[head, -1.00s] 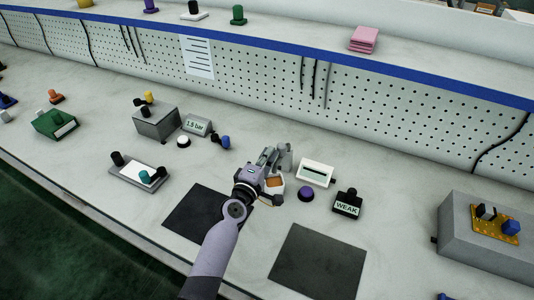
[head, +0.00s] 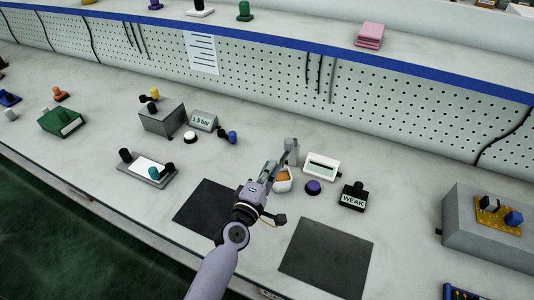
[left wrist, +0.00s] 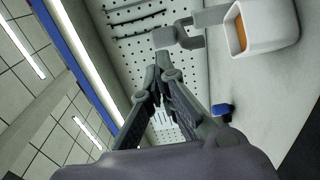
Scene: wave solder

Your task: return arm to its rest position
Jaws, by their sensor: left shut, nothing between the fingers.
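My left gripper (head: 267,175) is above the bench in the head view, near the front of a small white cup with orange contents (head: 283,180). It is shut and empty. In the left wrist view its fingers (left wrist: 160,78) come together at the tips, with the white cup (left wrist: 262,28) to the upper right. A grey post (head: 291,150) stands just behind the cup in the head view. Two dark square mats lie on the bench, the left mat (head: 205,212) partly behind my arm and the right mat (head: 325,259) clear. My right gripper is not in view.
A grey box with a yellow board (head: 492,213) is at the right. A 1.5 bar display (head: 203,120) sits farther left.

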